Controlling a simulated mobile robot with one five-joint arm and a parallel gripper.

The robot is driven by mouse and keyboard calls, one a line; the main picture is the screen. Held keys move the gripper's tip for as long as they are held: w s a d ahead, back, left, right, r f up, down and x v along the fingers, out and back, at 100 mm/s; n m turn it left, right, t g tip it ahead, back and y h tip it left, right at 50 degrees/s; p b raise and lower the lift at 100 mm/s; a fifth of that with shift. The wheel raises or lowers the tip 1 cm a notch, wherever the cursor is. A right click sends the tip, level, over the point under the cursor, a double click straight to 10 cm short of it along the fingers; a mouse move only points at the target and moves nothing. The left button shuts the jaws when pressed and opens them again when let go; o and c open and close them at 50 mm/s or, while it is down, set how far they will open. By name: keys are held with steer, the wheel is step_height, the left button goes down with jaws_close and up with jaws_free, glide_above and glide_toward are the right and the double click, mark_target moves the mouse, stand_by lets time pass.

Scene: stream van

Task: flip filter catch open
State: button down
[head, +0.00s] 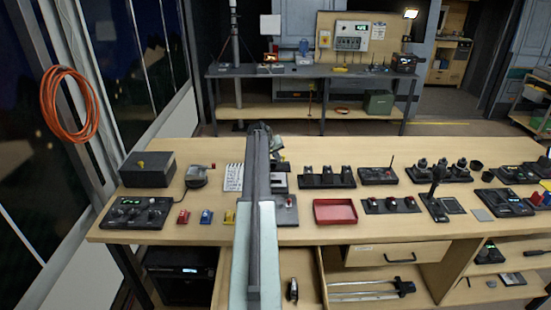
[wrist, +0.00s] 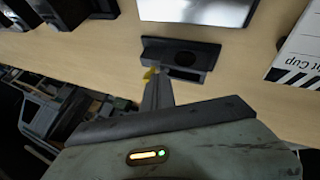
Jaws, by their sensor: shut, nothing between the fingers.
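A dark block (wrist: 190,54) with a round recess and a low step lies on the wooden bench in the wrist view. My arm hides most of the block there.
A printed card (head: 233,177) lies left of my arm. A device with a grey panel (head: 279,183) stands right of it, near a row of dark switches (head: 326,177) and a red tray (head: 335,212). An open drawer (head: 299,267) is at the front.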

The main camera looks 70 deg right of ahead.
steer(key=shift+s+d, duration=0.3)
steer(key=shift+s, duration=0.5)
steer(key=w+a, duration=0.2)
steer(key=w, duration=0.1)
steer(key=shift+w+a, duration=0.1)
steer(key=shift+a, duration=0.3)
steer(key=p+v, duration=0.8)
steer(key=v, duration=0.2)
steer(key=shift+w+d, duration=0.1)
steer(key=shift+w, duration=0.05)
